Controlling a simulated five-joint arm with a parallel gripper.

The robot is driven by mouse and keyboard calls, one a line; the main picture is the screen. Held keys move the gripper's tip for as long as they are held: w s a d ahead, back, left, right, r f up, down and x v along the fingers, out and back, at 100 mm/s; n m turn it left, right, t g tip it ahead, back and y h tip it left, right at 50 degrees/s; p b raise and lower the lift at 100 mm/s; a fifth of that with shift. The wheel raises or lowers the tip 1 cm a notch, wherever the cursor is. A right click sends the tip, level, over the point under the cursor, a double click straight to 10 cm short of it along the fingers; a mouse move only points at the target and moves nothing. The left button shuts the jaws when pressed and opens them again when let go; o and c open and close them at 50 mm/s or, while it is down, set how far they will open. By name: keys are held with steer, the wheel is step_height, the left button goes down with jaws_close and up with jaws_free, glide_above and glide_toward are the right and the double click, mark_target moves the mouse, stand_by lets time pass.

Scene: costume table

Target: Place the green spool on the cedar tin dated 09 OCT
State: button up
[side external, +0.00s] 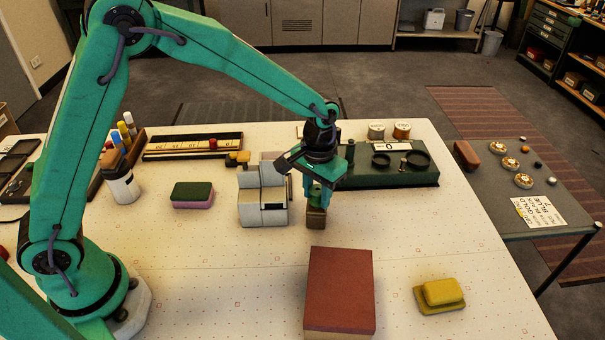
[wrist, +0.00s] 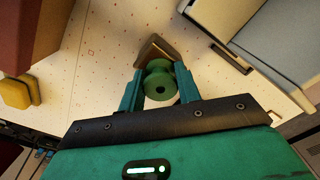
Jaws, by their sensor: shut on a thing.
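The green spool (wrist: 160,86) is between the two fingers of my gripper (wrist: 159,78) in the wrist view, its holed end facing the camera. My gripper also shows in the side view (side external: 318,201), pointing down, with the spool mostly hidden by the fingers. A small brown tin (side external: 316,219) is right below the fingertips; it also shows just beyond the spool in the wrist view (wrist: 154,46). I cannot tell whether spool and tin touch. No date is readable on the tin.
A grey-white unit (side external: 263,207) stands close left of my gripper. A large red-brown box (side external: 340,285) is in front, with a yellow block (side external: 440,294) to its right. A green case (side external: 400,176) lies behind right. A green-pink block (side external: 192,195) is left. The white table between is clear.

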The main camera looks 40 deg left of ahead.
mark_target(317, 190)
steer(key=shift+f, duration=0.1)
steer(key=o, duration=0.9)
steer(key=shift+o, duration=0.2)
step_height(317, 190, up, 12)
stand_by(0.7)
